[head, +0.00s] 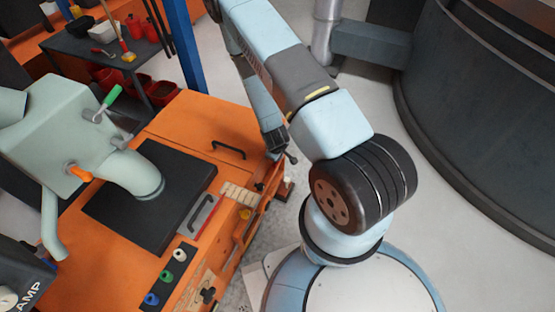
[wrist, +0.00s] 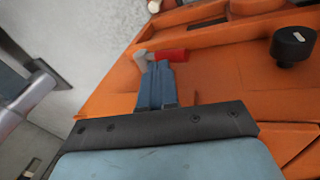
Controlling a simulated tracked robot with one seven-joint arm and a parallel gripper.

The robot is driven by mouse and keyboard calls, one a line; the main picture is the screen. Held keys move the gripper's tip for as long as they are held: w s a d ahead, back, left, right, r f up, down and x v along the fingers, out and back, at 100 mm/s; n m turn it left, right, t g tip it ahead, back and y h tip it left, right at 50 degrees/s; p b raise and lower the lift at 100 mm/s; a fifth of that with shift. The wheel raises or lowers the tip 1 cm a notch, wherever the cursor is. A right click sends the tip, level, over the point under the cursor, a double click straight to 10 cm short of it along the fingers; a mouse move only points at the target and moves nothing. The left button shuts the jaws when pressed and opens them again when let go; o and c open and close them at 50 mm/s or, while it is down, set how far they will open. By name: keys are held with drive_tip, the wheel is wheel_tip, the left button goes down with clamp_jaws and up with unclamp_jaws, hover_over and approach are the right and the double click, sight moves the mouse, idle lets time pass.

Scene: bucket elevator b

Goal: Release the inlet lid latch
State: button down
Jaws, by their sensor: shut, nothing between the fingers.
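In the wrist view a small lever with a red grip (wrist: 170,55) and a pale metal end lies by the orange cabinet's edge. It may be the latch, but I cannot tell for sure. My gripper (wrist: 155,68) is shut, with its blue-grey fingers together and empty. The fingertips are right at the lever, overlapping it in the picture; I cannot tell whether they touch. In the head view my gripper (head: 283,153) is beside the far right edge of the orange cabinet (head: 190,125), and the red lever cannot be made out there.
A black round knob (wrist: 293,46) stands right of the lever. The cabinet top carries a black plate (head: 190,190), a black handle (head: 228,150) and a pale green machine (head: 70,120) with green and orange levers. A large dark tank (head: 480,110) stands at right.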

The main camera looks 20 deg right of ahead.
drive_tip(key=s+a+r, duration=0.4)
drive_tip(key=s+r, duration=0.2)
drive_tip(key=r, duration=0.1)
drive_tip(key=shift+a, duration=0.35)
drive_tip(key=w+a+r+m+t+y, duration=0.1)
drive_tip(key=w+r+m, duration=0.15)
drive_tip(key=r, duration=1.35)
drive_tip(key=w+a+r+m+y, duration=0.15)
drive_tip(key=w+r, duration=0.25)
drive_tip(key=r, duration=1.2)
drive_tip(key=s+d+r+m+t, duration=0.15)
drive_tip(key=s+r, duration=0.25)
drive_tip(key=r, duration=0.4)
drive_tip(key=s+d+r+g, duration=0.15)
drive_tip(key=s+r, duration=0.25)
drive_tip(key=r, duration=0.4)
drive_tip(key=s+d+r+m+t, duration=0.1)
drive_tip(key=s+d+r, duration=0.1)
drive_tip(key=s+r, duration=0.8)
drive_tip(key=s, duration=0.2)
drive_tip(key=shift+s+t, duration=0.3)
drive_tip(key=shift+s, duration=0.1)
